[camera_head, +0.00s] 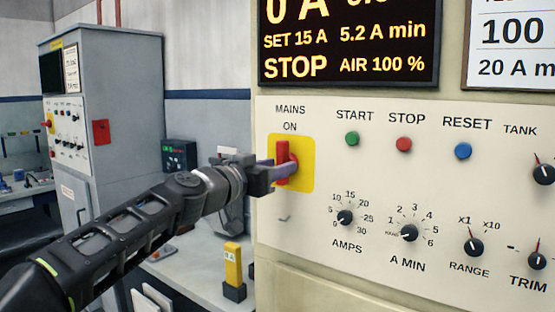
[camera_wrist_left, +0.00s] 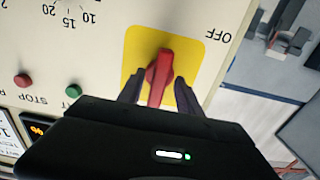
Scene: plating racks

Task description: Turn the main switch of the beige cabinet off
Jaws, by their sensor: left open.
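The beige cabinet (camera_head: 370,275) fills the right of the head view. Its main switch is a red handle (camera_head: 281,150) on a yellow plate (camera_head: 303,178), upright under the words MAINS and ON. In the left wrist view the red handle (camera_wrist_left: 160,75) stands between the two dark fingers of my left gripper (camera_wrist_left: 160,90), on the yellow plate (camera_wrist_left: 187,57), with OFF printed beside it. My left gripper (camera_head: 285,170) is open, with a finger on either side of the handle; whether they touch it I cannot tell. My right gripper is not in view.
Green (camera_head: 352,139), red (camera_head: 404,144) and blue (camera_head: 463,151) buttons sit right of the switch, with several black knobs below. A lit display (camera_head: 348,45) is above. A grey cabinet (camera_head: 120,110) and a bench with a yellow block (camera_head: 233,264) stand left.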

